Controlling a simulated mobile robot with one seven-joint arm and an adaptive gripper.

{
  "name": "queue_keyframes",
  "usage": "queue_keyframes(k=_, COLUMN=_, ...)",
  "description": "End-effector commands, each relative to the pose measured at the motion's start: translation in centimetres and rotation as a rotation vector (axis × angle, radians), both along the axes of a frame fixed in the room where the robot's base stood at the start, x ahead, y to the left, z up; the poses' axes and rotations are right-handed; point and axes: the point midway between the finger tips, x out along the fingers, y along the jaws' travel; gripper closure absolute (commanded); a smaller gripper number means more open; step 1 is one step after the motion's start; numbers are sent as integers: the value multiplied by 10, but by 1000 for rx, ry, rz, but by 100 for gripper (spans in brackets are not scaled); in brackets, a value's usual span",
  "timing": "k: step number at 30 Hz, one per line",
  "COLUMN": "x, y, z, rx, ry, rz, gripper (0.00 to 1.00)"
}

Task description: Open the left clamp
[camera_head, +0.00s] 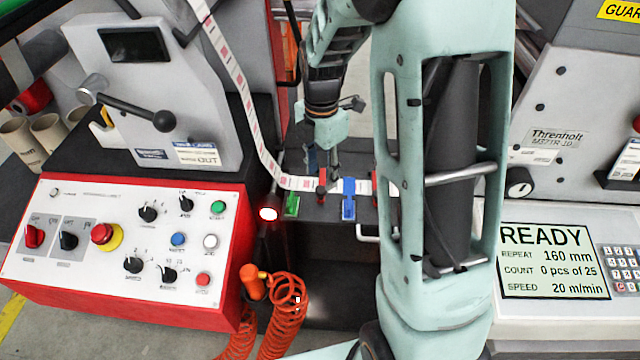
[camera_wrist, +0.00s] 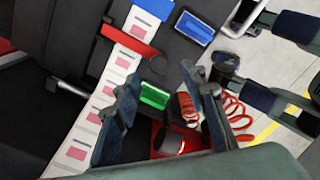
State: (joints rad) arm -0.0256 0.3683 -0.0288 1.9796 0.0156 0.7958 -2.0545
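The left clamp (camera_head: 321,188) shows in the head view as a small red piece on the label strip, just below my gripper (camera_head: 322,166). In the wrist view its red lever (camera_wrist: 130,41) lies across the white and pink label strip (camera_wrist: 112,72). My gripper (camera_wrist: 160,80) is open and empty in the wrist view, its dark fingers spread apart. The lever lies just beyond the fingertips; I cannot tell whether they touch it. A second red clamp (camera_head: 375,200) shows only in part beside my arm in the head view.
A green block (camera_head: 291,205) and a blue block (camera_head: 349,199) sit by the strip. The right console display (camera_head: 548,262) reads READY.

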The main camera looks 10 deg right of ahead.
Motion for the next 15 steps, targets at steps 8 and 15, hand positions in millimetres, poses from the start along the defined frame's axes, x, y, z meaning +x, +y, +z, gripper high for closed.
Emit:
queue_keyframes(k=8, x=0, y=0, z=-43, rx=-1, ry=2, rz=0, gripper=61)
queue_keyframes(k=15, x=1, y=0, z=-51, rx=0, ry=-1, rz=0, gripper=61)
